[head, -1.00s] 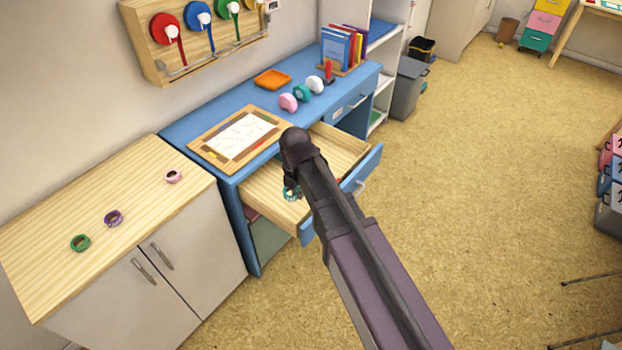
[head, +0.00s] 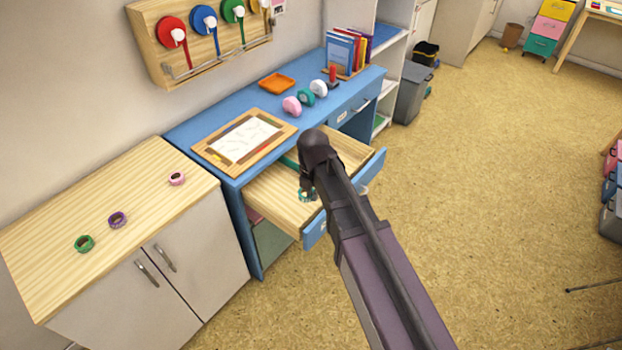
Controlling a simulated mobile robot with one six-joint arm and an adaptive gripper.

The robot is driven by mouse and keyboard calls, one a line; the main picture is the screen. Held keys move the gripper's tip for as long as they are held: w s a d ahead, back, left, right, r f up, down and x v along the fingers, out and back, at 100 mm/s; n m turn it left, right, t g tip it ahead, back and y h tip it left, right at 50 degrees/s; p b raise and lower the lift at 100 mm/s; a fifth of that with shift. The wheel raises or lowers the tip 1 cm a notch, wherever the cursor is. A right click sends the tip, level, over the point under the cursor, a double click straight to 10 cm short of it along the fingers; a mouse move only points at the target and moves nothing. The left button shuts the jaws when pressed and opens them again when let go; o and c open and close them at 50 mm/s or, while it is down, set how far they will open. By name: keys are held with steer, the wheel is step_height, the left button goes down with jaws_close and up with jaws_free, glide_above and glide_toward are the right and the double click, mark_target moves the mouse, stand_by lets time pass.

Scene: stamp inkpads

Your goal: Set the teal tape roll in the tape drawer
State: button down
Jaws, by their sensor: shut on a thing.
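The teal tape roll (head: 305,196) shows as a small ring at the tip of my gripper (head: 307,188). My gripper is shut on it, over the left part of the open drawer (head: 271,196). I cannot tell whether the roll touches the drawer floor. The drawer has a pale wood inside and a blue front, and is pulled out from the blue desk. My dark arm hides the drawer's middle and most of the gripper's fingers.
Green (head: 85,243), purple (head: 117,219) and pink (head: 177,178) tape rolls lie on the wooden cabinet top (head: 60,210) at left. The blue desk (head: 205,133) holds a framed paper board (head: 243,140), stamps, an orange tray (head: 276,84) and books (head: 344,50).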

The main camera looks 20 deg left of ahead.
steer(key=shift+w+d, duration=0.1)
steer(key=shift+d, duration=0.1)
steer(key=shift+a, duration=0.15)
steer(key=m+b, duration=0.7)
steer(key=b, duration=0.2)
glide_above(298, 202)
step_height(298, 202, down, 9)
steer(key=shift+f, duration=0.2)
steer(key=shift+f+b, duration=0.1)
steer(key=shift+b, duration=0.2)
step_height(298, 202, down, 6)
steer(key=b, duration=0.6)
